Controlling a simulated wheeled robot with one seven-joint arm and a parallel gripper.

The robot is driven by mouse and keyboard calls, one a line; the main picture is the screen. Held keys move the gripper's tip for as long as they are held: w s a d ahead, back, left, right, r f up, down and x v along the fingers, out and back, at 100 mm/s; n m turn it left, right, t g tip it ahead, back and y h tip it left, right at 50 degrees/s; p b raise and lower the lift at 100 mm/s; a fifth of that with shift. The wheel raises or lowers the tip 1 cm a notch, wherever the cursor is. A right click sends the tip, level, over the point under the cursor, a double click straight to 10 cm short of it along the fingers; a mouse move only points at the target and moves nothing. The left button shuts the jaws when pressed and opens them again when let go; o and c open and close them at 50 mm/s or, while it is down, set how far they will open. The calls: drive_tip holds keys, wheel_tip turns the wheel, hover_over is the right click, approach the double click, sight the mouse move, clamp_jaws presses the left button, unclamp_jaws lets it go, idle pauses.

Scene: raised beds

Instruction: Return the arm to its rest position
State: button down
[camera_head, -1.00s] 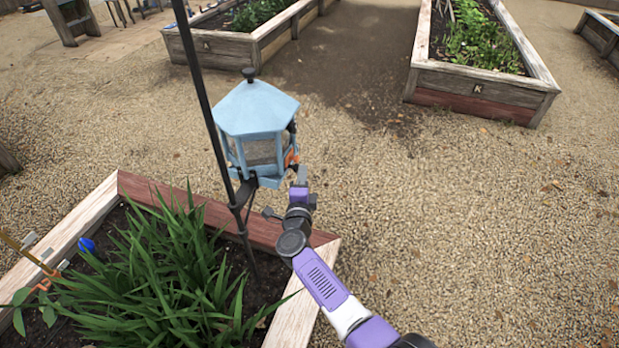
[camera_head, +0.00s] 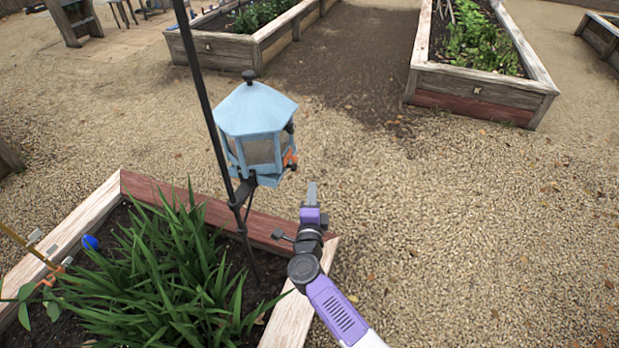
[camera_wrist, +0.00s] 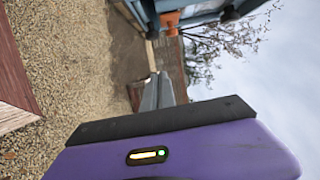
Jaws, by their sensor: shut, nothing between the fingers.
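My gripper (camera_head: 312,192) is shut and empty, with its grey fingers pointing away from me. It is in the open air to the lower right of the blue lantern-like feeder (camera_head: 257,135), apart from it. In the wrist view my gripper's shut fingers (camera_wrist: 158,92) show past the dark edge of the purple housing. Part of the feeder (camera_wrist: 205,12) shows at the top of that view, with an orange piece (camera_wrist: 170,20) on it. My arm reaches up from the bottom of the head view, over the corner of the near raised bed.
A dark pole (camera_head: 213,130) stands in the near raised bed (camera_head: 210,207) and bears the feeder. Long green leaves (camera_head: 165,265) fill this bed. Open gravel (camera_head: 470,220) lies to the right.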

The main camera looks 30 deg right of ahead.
drive_tip(key=s+a+r+n+t+y, duration=0.4)
drive_tip(key=s+a+r+n+t, duration=0.1)
drive_tip(key=s+a+r+n, duration=0.4)
drive_tip(key=s+a+r+n+g+y, duration=0.1)
drive_tip(key=s+n, duration=0.4)
drive_tip(key=s, duration=0.7)
drive_tip(key=s+a+r+n+g+y, duration=0.1)
drive_tip(key=s+n, duration=0.4)
drive_tip(key=s, duration=0.7)
drive_tip(key=s+a+r+n+g+y, duration=0.1)
drive_tip(key=s+r+n+g+y, duration=0.1)
drive_tip(key=s, duration=1.1)
drive_tip(key=shift+a+n+g+y, duration=0.45)
drive_tip(key=shift+n+y, duration=0.75)
drive_tip(key=shift+n, duration=0.7)
